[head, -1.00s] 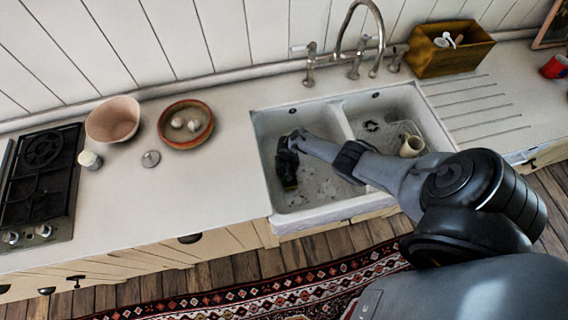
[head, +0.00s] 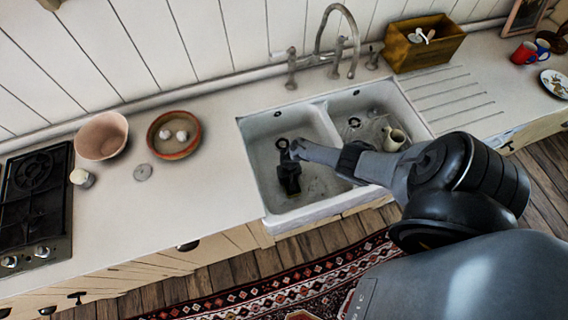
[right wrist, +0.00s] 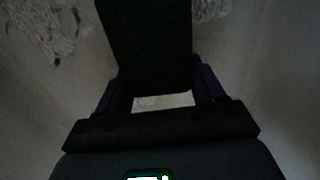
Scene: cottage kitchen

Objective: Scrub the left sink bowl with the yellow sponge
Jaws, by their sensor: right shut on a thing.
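The left sink bowl (head: 262,150) is white, with pale, patchy residue on its floor. My right gripper (head: 290,184) reaches down into it, left of the bowl's middle. In the right wrist view my right gripper (right wrist: 152,92) is shut on a dark, block-shaped thing, the sponge (right wrist: 150,45). Its dark face is toward the camera, and no yellow shows. Whether the sponge touches the bowl floor is hard to tell. White foamy-looking patches (right wrist: 42,32) lie on the bowl surface beyond it. My left gripper is not in view.
The right bowl (head: 375,104) holds a cream mug (head: 394,139). A tap (head: 335,40) stands behind the bowls, and a wooden box (head: 424,45) sits at back right. A terracotta dish (head: 174,148), pink bowl (head: 101,136) and hob (head: 35,200) are left.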

